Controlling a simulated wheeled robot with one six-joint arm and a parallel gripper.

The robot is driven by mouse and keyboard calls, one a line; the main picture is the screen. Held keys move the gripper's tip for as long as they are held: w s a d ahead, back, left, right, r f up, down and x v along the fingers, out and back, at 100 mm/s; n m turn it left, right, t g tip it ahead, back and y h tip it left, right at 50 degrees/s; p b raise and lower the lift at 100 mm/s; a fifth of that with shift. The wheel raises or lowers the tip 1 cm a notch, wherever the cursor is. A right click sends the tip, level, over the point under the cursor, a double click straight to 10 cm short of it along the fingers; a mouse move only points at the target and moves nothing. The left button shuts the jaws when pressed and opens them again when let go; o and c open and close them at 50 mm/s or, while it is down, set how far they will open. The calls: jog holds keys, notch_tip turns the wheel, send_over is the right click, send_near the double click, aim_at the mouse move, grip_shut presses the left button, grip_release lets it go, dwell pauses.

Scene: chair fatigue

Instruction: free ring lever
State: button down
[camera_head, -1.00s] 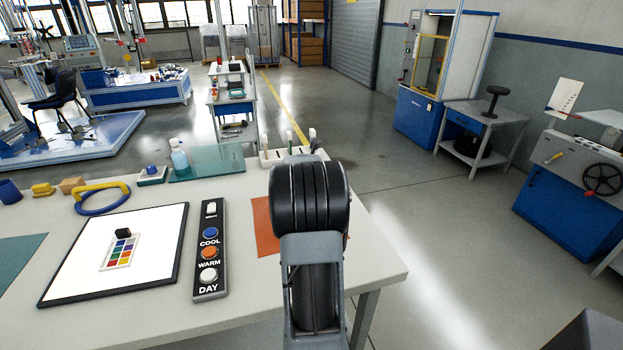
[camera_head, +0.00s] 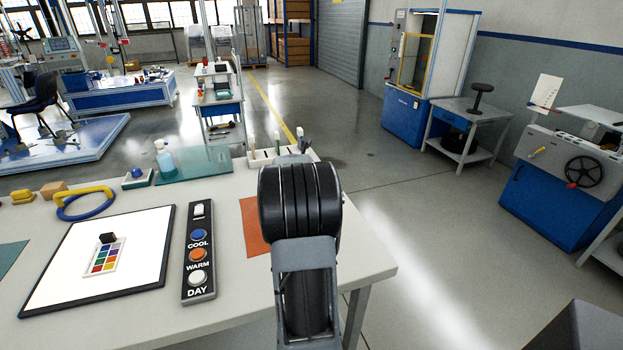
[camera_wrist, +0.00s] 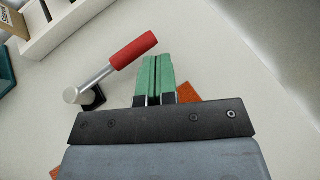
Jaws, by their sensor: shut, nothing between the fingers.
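A lever with a red grip (camera_wrist: 132,50) and a silver shaft ending in a round silver hub on a dark base (camera_wrist: 88,97) shows in the wrist view, on the pale tabletop. My gripper (camera_wrist: 155,62) has green fingertips pressed together and empty. In the head view my arm hides both gripper and lever. A blue ring (camera_head: 84,210) with a yellow bar (camera_head: 85,190) lies far left on the table.
An orange mat (camera_head: 254,228) lies partly under my arm. A white tray (camera_head: 262,160) with upright items stands at the table's back edge. A button panel (camera_head: 198,270) and a framed white board (camera_head: 70,275) lie left. Floor right of the table is open.

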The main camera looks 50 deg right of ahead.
jog(key=s+a+r, duration=0.1)
jog(key=s+a, duration=0.1)
jog(key=s, duration=0.1)
jog(key=s+a+r, duration=0.2)
jog(key=s, duration=0.1)
jog(key=s+a+r+p, duration=0.1)
jog(key=s+a+r, duration=0.1)
jog(key=s, duration=0.1)
jog(key=shift+a, duration=0.3)
dwell(0.4)
